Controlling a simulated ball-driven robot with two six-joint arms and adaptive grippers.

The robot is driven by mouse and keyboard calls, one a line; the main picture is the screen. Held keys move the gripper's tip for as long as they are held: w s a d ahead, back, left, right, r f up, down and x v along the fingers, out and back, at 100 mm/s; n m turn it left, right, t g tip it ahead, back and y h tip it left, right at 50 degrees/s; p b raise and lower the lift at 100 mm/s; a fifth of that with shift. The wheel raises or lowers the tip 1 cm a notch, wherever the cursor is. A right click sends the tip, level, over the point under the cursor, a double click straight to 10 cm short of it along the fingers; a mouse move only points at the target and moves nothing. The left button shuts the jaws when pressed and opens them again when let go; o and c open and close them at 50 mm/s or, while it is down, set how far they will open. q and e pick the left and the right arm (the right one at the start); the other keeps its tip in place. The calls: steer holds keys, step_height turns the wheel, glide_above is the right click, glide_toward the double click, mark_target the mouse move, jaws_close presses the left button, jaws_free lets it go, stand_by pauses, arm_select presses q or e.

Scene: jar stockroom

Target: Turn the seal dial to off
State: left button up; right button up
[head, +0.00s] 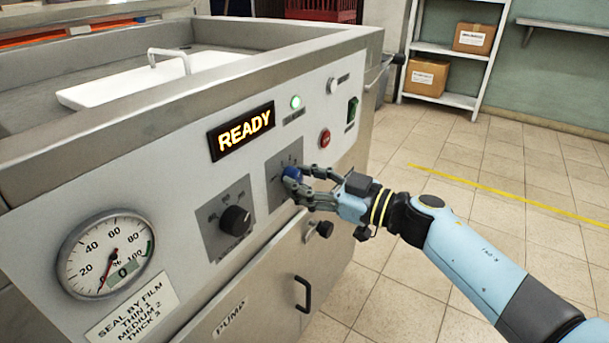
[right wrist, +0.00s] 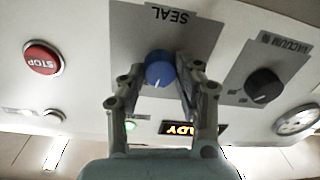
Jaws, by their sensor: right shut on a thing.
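The seal dial is a blue round knob (head: 291,174) on a grey plate (head: 272,182) on the machine's sloping front panel. My right gripper (head: 298,181) is shut on it, coming from the right. The right wrist view shows the blue dial (right wrist: 159,72) upside down, between the two fingers of the gripper (right wrist: 161,70), under the word SEAL. A small white mark shows on the dial's face, but the setting it points at cannot be read. In the head view the fingers hide part of the dial and its plate. My left gripper is not in view.
A black vacuum dial (head: 235,220) sits left of the seal dial. A gauge (head: 106,255) is at lower left. The floor to the right is clear.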

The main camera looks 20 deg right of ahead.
steer(key=n+p, duration=0.1)
steer(key=n, duration=0.2)
steer(key=shift+n, duration=0.4)
steer(key=n+p, duration=0.1)
steer(key=n, duration=0.2)
steer(key=shift+s+n+h+b, duration=0.1)
steer(key=shift+n+h+b, duration=0.25)
steer(key=shift+n, duration=3.65)
steer(key=o, duration=1.1)
steer(key=shift+o, duration=0.2)
steer(key=v, duration=1.2)
